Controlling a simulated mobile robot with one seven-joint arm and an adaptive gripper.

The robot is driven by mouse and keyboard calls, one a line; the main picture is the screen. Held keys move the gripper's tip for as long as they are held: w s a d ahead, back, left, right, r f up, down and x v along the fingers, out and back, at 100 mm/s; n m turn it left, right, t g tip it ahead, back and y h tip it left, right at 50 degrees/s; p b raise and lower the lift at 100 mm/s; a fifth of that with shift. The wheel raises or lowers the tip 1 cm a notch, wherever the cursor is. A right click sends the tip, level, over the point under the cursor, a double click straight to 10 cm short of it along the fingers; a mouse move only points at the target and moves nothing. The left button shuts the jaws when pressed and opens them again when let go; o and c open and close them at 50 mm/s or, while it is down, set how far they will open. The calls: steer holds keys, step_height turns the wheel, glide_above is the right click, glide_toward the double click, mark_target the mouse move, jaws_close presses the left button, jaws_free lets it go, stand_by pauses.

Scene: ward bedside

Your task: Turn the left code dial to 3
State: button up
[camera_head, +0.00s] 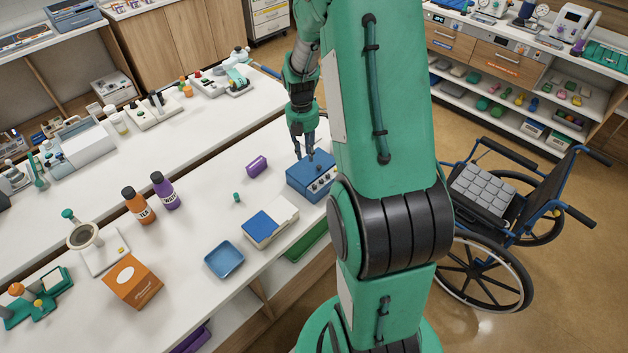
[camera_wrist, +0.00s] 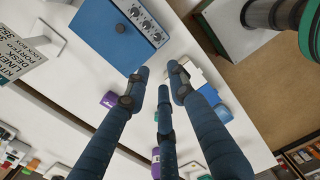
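A blue box (camera_head: 308,180) stands on the white counter, partly covered by my arm at its right. Its front panel carries a row of small dials (camera_head: 322,182), too small to read in the head view. My gripper (camera_head: 306,156) is above and just behind the box in the head view. In the wrist view its dark fingers (camera_wrist: 157,84) are spread with nothing between them.
A purple block (camera_head: 257,166) lies left of the box. A blue-and-white box (camera_head: 270,223) and a blue tray (camera_head: 224,259) are nearer. Orange (camera_head: 138,206) and purple (camera_head: 165,191) bottles stand further left. A wheelchair (camera_head: 515,205) is on the floor at right.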

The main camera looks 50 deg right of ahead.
mark_target(315, 186)
steer(key=d+f+n, duration=0.1)
steer(key=d+f, duration=0.1)
steer(key=f, duration=0.1)
steer(key=shift+s+d+n, duration=0.2)
steer(key=shift+n, duration=0.2)
steer(key=shift+f+g, duration=0.2)
steer(key=shift+g, duration=0.1)
steer(key=f, duration=0.9)
steer(key=s+f, duration=0.1)
steer(key=f, duration=0.3)
steer(key=shift+d+f, duration=0.1)
steer(key=shift+f, duration=0.15)
jaws_close()
